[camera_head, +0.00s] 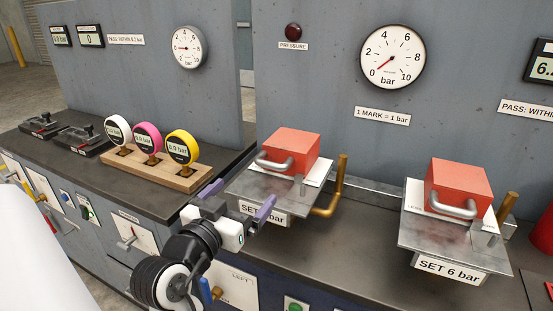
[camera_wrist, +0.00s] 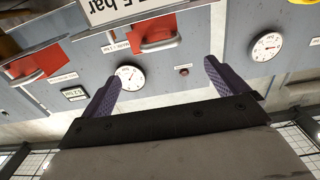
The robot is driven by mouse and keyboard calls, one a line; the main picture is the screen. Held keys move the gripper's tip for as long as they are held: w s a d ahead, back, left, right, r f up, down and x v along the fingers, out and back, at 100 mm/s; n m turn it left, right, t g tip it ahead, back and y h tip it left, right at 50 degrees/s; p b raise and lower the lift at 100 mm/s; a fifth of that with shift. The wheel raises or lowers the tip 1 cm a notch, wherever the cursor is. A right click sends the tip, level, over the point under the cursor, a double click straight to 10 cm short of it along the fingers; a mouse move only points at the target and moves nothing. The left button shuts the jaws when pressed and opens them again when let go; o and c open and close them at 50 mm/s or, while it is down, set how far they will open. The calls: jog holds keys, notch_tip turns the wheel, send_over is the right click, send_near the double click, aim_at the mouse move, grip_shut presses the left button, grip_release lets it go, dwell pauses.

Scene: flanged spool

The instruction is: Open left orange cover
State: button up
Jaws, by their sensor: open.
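The left orange cover (camera_head: 291,145) is a box-shaped lid sitting down on a metal plate (camera_head: 258,188), with a grey bar handle (camera_head: 274,163) on its front. It also shows in the wrist view (camera_wrist: 180,24), which looks upside down, with its handle (camera_wrist: 160,44). My gripper (camera_head: 238,198) is open and empty, in front of and left of the plate, apart from the handle. Its two purple fingers also show in the wrist view (camera_wrist: 162,75). What lies under the cover is hidden.
A brass bent bar (camera_head: 338,185) stands right of the left plate. A second orange cover (camera_head: 458,184) sits on the right plate. Pink, white and yellow gauges on a wooden block (camera_head: 150,172) stand left of my gripper. A grey panel with dials (camera_head: 392,57) rises behind.

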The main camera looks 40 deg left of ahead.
aim_at(267, 165)
jog(key=p+x, duration=0.3)
jog(key=x, duration=1)
jog(key=shift+s, duration=0.1)
jog(key=c, duration=1.3)
jog(key=shift+a, duration=0.1)
